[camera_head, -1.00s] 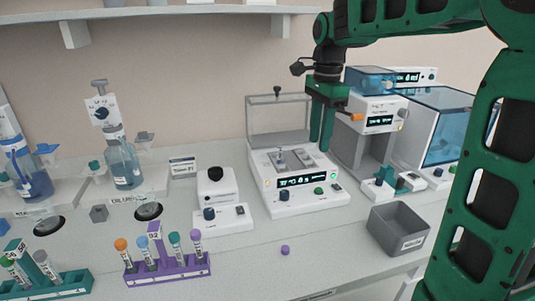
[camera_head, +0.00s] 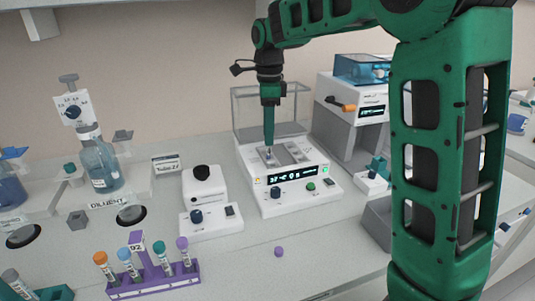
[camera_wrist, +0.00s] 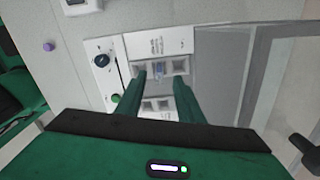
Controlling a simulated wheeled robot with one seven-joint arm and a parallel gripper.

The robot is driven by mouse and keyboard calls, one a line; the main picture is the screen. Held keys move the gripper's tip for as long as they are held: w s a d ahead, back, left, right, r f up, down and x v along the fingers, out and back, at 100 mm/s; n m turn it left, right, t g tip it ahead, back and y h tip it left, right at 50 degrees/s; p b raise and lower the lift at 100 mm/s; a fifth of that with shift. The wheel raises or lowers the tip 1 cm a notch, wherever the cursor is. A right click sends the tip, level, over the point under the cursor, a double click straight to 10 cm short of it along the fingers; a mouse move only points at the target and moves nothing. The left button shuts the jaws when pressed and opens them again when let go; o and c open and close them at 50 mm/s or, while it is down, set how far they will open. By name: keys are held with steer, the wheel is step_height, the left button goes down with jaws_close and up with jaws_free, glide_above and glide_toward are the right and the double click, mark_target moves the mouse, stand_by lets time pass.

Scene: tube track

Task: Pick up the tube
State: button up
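A small clear tube (camera_wrist: 158,70) stands upright in a well of the white heater block (camera_head: 295,187), whose clear lid is raised behind it. In the head view the tube is mostly hidden by my fingers. My gripper (camera_wrist: 161,80) points down over the block, its two green fingers apart and empty. In the wrist view the tube appears between the fingertips, slightly beyond them; I cannot tell whether they touch it. In the head view my gripper (camera_head: 269,145) is seen edge-on, with its tips right at the tube's well.
A purple rack (camera_head: 155,281) with several capped tubes stands front left. A loose purple cap (camera_head: 279,252) lies on the bench. A small white device with a black top (camera_head: 204,186) is left of the block. A grey bin (camera_head: 376,222) is partly behind my arm.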

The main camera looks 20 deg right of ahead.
steer(key=shift+f, duration=2.3)
jaws_close()
steer(key=shift+r, duration=0.15)
steer(key=shift+r, duration=0.55)
steer(key=s+a+r, duration=0.5)
steer(key=a+r, duration=0.4)
steer(key=a, duration=0.1)
steer(key=shift+s+r, duration=0.3)
steer(key=shift+r, duration=0.05)
